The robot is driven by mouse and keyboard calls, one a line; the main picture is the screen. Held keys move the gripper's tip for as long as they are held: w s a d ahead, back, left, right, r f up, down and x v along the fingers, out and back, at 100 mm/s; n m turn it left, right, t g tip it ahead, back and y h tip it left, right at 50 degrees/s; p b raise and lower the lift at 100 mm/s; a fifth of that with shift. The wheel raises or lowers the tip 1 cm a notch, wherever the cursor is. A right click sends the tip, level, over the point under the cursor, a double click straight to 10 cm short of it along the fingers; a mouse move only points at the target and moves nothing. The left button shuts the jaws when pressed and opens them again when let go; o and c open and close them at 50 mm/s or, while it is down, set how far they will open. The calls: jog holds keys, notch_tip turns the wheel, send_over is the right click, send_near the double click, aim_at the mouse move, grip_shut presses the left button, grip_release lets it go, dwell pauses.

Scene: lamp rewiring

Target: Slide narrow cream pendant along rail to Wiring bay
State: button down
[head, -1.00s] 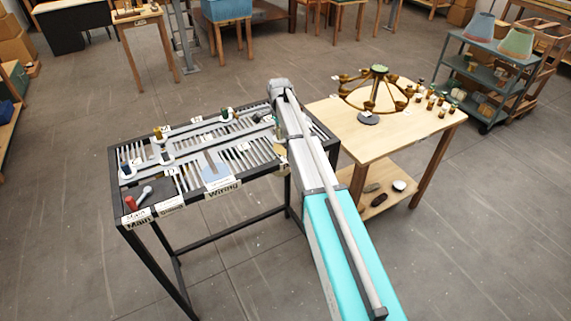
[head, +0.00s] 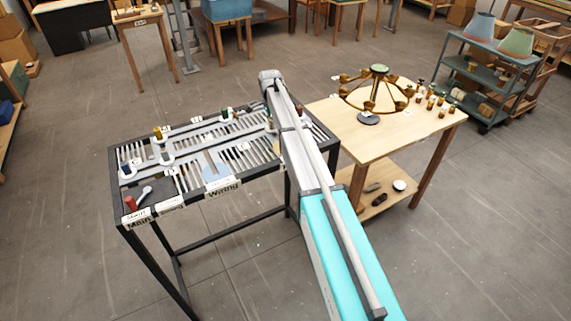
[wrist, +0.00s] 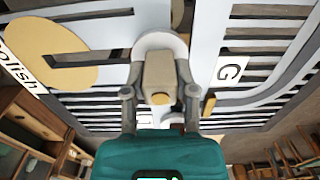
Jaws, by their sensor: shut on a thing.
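In the wrist view, my gripper (wrist: 159,91) is shut on a blocky cream pendant (wrist: 158,70), with one finger on each side. A pale round collar shows behind the pendant, against the grey slotted rail plate (wrist: 205,40). In the head view, my arm hides my gripper and the held pendant. The Wiring bay (head: 214,178) is a pale blue patch at the front of the black-framed rail table (head: 118,195), by the "Wiring" label. The bay lies left of my arm.
Several other pendants, including a yellow-topped one (head: 158,133) and a green-topped one (head: 225,114), stand on the rails. A red-ended tool (head: 131,203) lies at the front left. A tan Polish disc (wrist: 50,52) is left of my gripper. A wooden table (head: 375,145) stands at right.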

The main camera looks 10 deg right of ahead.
jog(key=shift+w+a, duration=0.2)
jog(key=shift+w, duration=0.35)
jog(key=shift+w+a, duration=0.15)
jog(key=shift+w, duration=0.35)
jog(key=shift+s+a, duration=0.1)
jog(key=shift+s+a, duration=1.1)
jog(key=shift+a, duration=2.35)
jog(key=shift+s+a, duration=1.15)
jog(key=shift+a, duration=2.3)
jog(key=shift+s+a, duration=1.1)
jog(key=shift+a, duration=2.35)
jog(key=shift+a, duration=0.1)
jog(key=a, duration=0.1)
jog(key=s+a, duration=0.1)
jog(key=a, duration=0.3)
jog(key=shift+s+a, duration=0.25)
jog(key=shift+s, duration=0.15)
jog(key=shift+s, duration=0.15)
jog(key=s+d, duration=0.4)
jog(key=s, duration=0.9)
jog(key=shift+d, duration=0.2)
